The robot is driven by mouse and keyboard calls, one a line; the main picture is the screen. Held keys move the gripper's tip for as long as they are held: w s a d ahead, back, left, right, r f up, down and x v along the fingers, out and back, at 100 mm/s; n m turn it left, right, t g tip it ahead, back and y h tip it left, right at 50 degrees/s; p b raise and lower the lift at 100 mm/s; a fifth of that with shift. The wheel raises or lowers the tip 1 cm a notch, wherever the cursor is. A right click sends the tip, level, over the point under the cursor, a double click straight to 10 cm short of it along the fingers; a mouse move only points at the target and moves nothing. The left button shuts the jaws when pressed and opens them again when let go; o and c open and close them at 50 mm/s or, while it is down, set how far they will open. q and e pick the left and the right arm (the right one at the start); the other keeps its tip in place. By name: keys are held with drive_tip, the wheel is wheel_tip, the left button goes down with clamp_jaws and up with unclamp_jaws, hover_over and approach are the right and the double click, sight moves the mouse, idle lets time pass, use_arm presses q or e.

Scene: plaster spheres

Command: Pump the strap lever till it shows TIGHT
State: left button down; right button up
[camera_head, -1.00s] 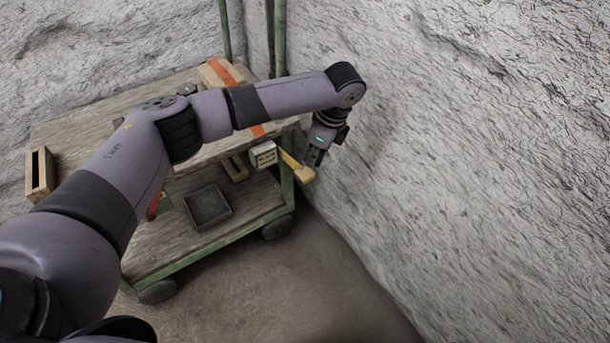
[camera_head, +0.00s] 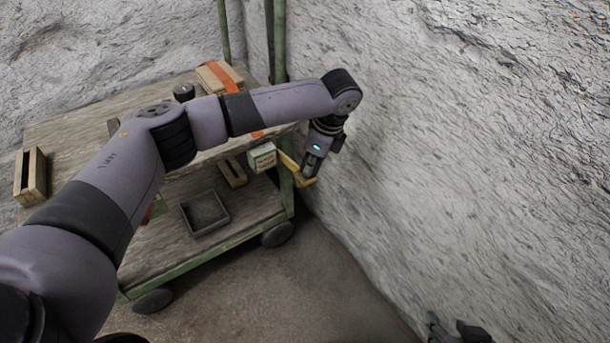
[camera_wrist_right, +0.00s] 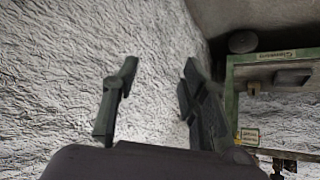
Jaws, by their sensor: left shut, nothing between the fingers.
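The yellow strap lever (camera_head: 289,162) sticks out to the right from a small pale box (camera_head: 262,157) on the cart's right edge. The label on the box is too small to read. An orange strap (camera_head: 220,76) runs over a wooden block; my left arm hides its middle stretch. My left gripper (camera_head: 311,171) is shut and empty, pointing down at the outer end of the lever and covering part of it; whether they touch I cannot tell. My right gripper (camera_head: 457,330) shows at the bottom edge, far from the lever. In the right wrist view its fingers (camera_wrist_right: 158,98) are apart with nothing between them.
The wooden cart (camera_head: 80,117) has a green frame and wheels. An open wooden box (camera_head: 31,176) stands at its left; a dark tray (camera_head: 205,213) sits on the lower shelf. The rough pale wall (camera_head: 480,150) is close on the right. Floor in front is clear.

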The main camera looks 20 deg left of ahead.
sight(311, 176)
use_arm(q)
drive_tip(key=shift+d+x, duration=0.2)
drive_tip(key=shift+x, duration=0.6)
drive_tip(key=shift+d+x, duration=0.2)
drive_tip(key=shift+x, duration=0.55)
drive_tip(key=shift+f, duration=0.7)
use_arm(e)
drive_tip(key=shift+s+d+f+g, duration=0.25)
drive_tip(key=shift+s+g, duration=0.1)
drive_tip(key=shift+s, duration=0.25)
drive_tip(key=shift+s+d+f+g, duration=0.15)
drive_tip(key=shift+s+f+g, duration=0.15)
drive_tip(key=shift+s, duration=0.25)
